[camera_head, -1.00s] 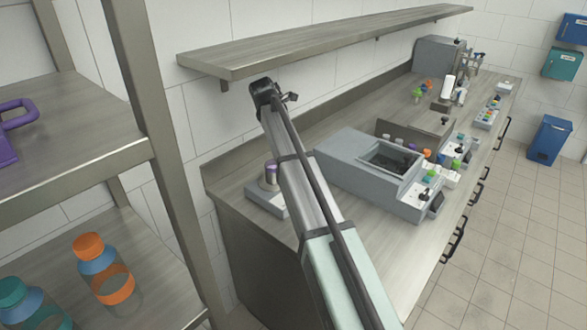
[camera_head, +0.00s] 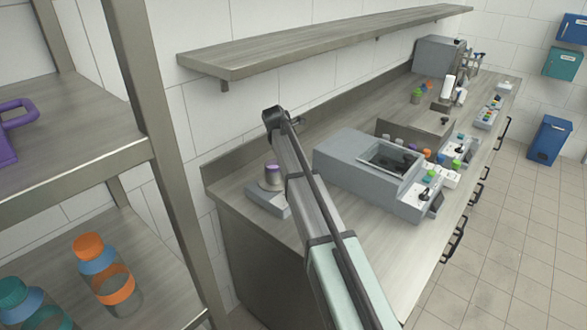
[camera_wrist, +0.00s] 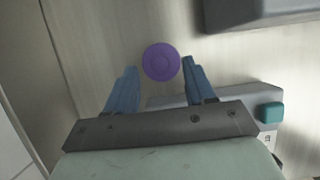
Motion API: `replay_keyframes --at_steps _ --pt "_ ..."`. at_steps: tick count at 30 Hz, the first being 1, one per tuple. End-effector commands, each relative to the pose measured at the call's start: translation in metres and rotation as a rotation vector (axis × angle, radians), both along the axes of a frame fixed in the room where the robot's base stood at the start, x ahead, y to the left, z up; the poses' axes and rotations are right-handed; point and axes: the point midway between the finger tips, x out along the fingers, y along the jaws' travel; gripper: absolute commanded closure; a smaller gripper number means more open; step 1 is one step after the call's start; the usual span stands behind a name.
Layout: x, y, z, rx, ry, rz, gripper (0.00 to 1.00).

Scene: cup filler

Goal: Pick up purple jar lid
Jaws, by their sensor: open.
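In the wrist view a round purple jar lid (camera_wrist: 161,62) shows near the top centre, seen from above. My gripper (camera_wrist: 160,68) is open, with one blue finger on each side of the lid. The view does not show how far above it the fingers are. In the head view the purple lid (camera_head: 272,168) sits on top of a pale jar on a small grey device (camera_head: 268,198) at the counter's left end. My arm crosses in front of the counter beside it, and my fingers cannot be made out there.
A large grey machine (camera_head: 368,163) stands right of the device on the counter (camera_head: 232,178). A shelf (camera_head: 330,38) hangs on the wall above. A rack (camera_head: 165,170) with orange-capped (camera_head: 88,246) and teal-capped bottles stands at the left.

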Motion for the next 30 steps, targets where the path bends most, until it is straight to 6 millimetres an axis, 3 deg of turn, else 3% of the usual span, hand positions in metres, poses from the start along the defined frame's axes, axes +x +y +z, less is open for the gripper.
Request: replay_keyframes --at_steps 4,12,30 --pt "0.005 -0.005 -0.017 0.0 0.001 0.0 0.46" --pt "0.006 -0.006 -0.02 0.0 0.0 0.0 0.46" --pt "0.006 -0.006 -0.02 0.0 0.0 0.0 1.0"
